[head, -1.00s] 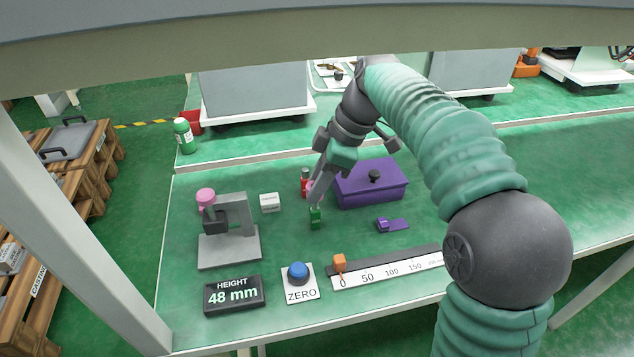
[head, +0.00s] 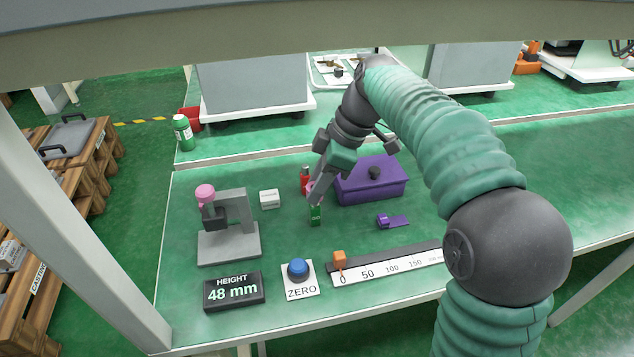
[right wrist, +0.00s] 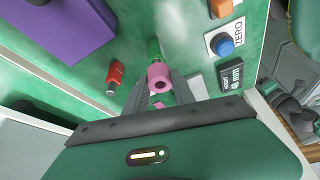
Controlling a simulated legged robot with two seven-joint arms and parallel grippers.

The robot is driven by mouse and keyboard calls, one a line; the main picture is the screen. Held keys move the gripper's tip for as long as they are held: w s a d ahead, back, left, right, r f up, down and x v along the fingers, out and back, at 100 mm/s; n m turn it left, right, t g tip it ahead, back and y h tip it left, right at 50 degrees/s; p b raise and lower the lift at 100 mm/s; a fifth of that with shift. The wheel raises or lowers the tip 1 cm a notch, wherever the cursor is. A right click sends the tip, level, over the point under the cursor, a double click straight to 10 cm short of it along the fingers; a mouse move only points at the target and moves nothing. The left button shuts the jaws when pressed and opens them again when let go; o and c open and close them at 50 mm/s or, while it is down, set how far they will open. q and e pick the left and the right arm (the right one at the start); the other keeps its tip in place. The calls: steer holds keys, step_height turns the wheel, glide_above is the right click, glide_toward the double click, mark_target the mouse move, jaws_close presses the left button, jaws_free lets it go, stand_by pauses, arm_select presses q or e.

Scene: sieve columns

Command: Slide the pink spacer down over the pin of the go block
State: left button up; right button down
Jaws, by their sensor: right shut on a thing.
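The pink spacer (right wrist: 158,74) is a short ring with a hole. In the right wrist view it sits between the fingers of my right gripper (right wrist: 160,92), which is shut on it. In the head view the right gripper (head: 314,196) hides most of the spacer (head: 310,187). The green go block (head: 316,216) stands upright on the bench directly below the fingertips. It also shows beyond the spacer in the right wrist view (right wrist: 154,48). Its pin is hidden, so I cannot tell whether the spacer is around it. My left gripper is not in view.
A red block (head: 304,176) stands just behind the gripper, and a purple lidded box (head: 372,184) is to its right. A white block (head: 269,198), a grey gauge stand (head: 228,244), a blue button (head: 298,268), a ruler (head: 385,266) and a purple piece (head: 392,221) lie around.

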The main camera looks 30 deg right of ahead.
steer(key=shift+f+b, duration=0.6)
steer(key=shift+f, duration=0.5)
steer(key=c, duration=1)
jaws_free()
steer(key=shift+o, duration=0.2)
steer(key=p+v, duration=0.3)
steer(key=v, duration=0.4)
steer(key=shift+r+p, duration=0.2)
steer(key=shift+p, duration=0.1)
